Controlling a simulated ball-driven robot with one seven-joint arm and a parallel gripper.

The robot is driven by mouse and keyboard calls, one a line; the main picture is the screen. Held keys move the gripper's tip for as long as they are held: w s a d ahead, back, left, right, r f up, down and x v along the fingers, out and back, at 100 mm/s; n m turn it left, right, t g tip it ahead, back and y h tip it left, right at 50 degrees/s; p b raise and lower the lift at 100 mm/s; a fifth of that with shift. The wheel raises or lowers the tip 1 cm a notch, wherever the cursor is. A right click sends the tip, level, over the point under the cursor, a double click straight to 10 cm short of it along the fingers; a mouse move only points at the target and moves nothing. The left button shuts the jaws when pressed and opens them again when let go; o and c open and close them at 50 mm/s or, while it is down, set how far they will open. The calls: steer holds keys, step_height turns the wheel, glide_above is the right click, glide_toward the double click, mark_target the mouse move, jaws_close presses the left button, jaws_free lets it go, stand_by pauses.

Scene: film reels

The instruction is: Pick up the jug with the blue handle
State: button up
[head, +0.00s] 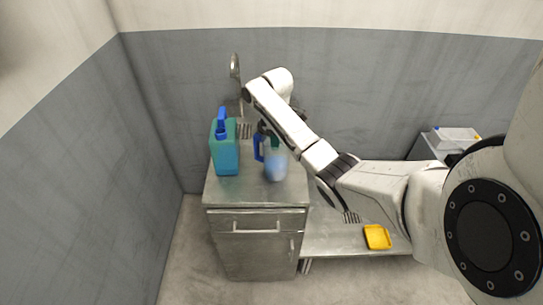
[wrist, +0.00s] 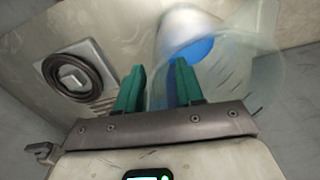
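A clear jug with a blue handle (head: 275,168) stands upright on the metal cabinet top (head: 225,190). Its handle is on its left side. My gripper (head: 268,134) is above and close to the jug, hiding part of its top. In the wrist view, the teal fingers of my gripper (wrist: 160,68) are apart. The see-through jug (wrist: 240,75) is behind and right of the right finger. A strip of its blue handle shows between the fingers, close beside the right one. I cannot tell whether they touch.
A teal canister with a blue top (head: 225,155) stands left of the jug on the cabinet. A tap (head: 235,66) rises behind. A yellow tray (head: 377,237) lies on the lower bench at right. Grey walls close in at left and behind.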

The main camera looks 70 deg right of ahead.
jaws_close()
stand_by(1.3)
